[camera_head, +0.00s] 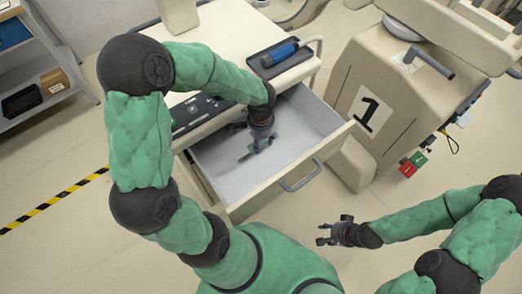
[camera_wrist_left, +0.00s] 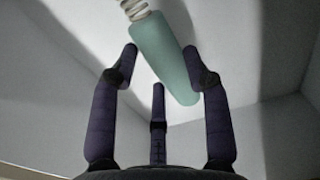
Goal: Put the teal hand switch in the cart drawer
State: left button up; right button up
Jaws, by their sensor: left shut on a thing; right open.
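The teal hand switch (camera_wrist_left: 165,55) shows in the left wrist view between the fingers of my left gripper (camera_wrist_left: 163,65), with a pale coiled cord at its upper end. In the head view my left gripper (camera_head: 258,145) is inside the open cart drawer (camera_head: 308,168), shut on the switch. The switch is mostly hidden by the gripper there. The drawer is pulled out, and its pale interior looks otherwise empty. My right gripper (camera_head: 328,236) is open and empty, in front of the drawer and to the right.
A dark tray (camera_head: 259,71) with a blue cylinder (camera_head: 280,54) lies on the cart top (camera_head: 220,38). A beige machine (camera_head: 395,85) marked 1 stands close to the drawer's right side. Shelves (camera_head: 45,65) stand at the left. Floor is clear in front.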

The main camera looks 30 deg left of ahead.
aim_at(261, 154)
pick_arm(q)
jog(key=shift+f+b, duration=1.15)
jog(key=shift+f, duration=1.55)
jog(key=shift+f, duration=0.1)
jog(key=o, duration=1.2)
notch_tip(261, 154, up, 12)
jog(key=p, duration=0.5)
